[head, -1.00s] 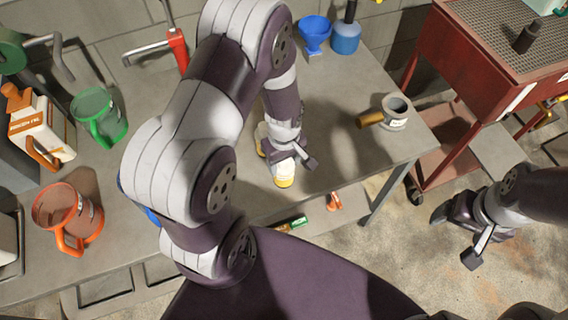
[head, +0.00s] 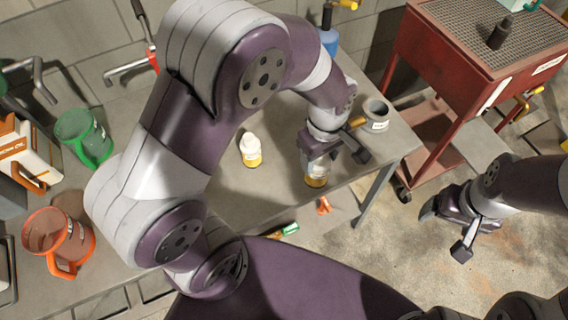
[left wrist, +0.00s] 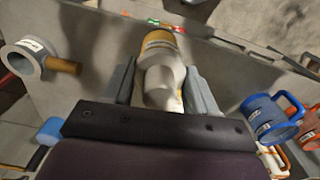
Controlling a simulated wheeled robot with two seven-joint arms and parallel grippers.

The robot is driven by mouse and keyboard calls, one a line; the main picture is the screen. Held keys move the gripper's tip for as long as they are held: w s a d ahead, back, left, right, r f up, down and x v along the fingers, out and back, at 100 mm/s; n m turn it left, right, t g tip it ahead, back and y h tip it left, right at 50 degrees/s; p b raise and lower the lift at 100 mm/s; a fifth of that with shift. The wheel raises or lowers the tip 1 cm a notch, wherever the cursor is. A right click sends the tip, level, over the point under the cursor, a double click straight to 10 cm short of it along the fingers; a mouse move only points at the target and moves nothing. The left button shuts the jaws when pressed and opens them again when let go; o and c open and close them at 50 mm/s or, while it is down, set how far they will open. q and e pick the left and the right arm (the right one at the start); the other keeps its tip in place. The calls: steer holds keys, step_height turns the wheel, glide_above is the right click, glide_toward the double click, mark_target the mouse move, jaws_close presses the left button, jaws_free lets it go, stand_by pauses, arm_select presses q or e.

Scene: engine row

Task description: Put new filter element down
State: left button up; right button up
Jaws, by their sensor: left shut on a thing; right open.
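My left gripper (head: 318,160) is shut on a pale, bottle-shaped thing with an amber end (left wrist: 160,60), which I take for the new filter element. Its yellowish lower end (head: 316,181) shows below the fingers, over the workbench's front edge area. I cannot tell whether it touches the top. A grey cup (head: 376,112) stands to the right, with a brown cylinder (head: 357,122) beside it; both also show in the left wrist view, the cup (left wrist: 22,62) and the cylinder (left wrist: 63,65). My right gripper (head: 448,230) is open and empty, off the bench at right.
A white-and-yellow bottle (head: 250,150) stands left of my left gripper. A green jug (head: 84,137) and an orange jug (head: 58,241) stand at left. A blue mug (left wrist: 268,118) shows in the wrist view. A red cart (head: 470,75) stands right of the bench.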

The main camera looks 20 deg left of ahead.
arm_select(q)
steer(key=shift+s+r+p, duration=0.6)
steer(key=shift+s+p, duration=0.15)
steer(key=shift+s, duration=0.1)
steer(key=shift+s+a+f+n, duration=0.1)
steer(key=shift+s+f+n, duration=0.1)
steer(key=shift+f, duration=0.35)
steer(key=shift+s+a+f+n, duration=0.1)
steer(key=shift+f+n, duration=0.1)
steer(key=shift+f, duration=0.3)
steer(key=a+f+p, duration=0.1)
steer(key=a+f, duration=0.2)
steer(key=a+f+p, duration=0.1)
steer(key=a+f, duration=0.3)
steer(key=w+a+f+p, duration=0.1)
steer(key=a+f, duration=0.3)
steer(key=shift+f, duration=0.25)
steer(key=shift+s+f, duration=0.1)
steer(key=o, duration=1.1)
arm_select(e)
step_height(320, 180, up, 7)
steer(key=shift+r, duration=0.1)
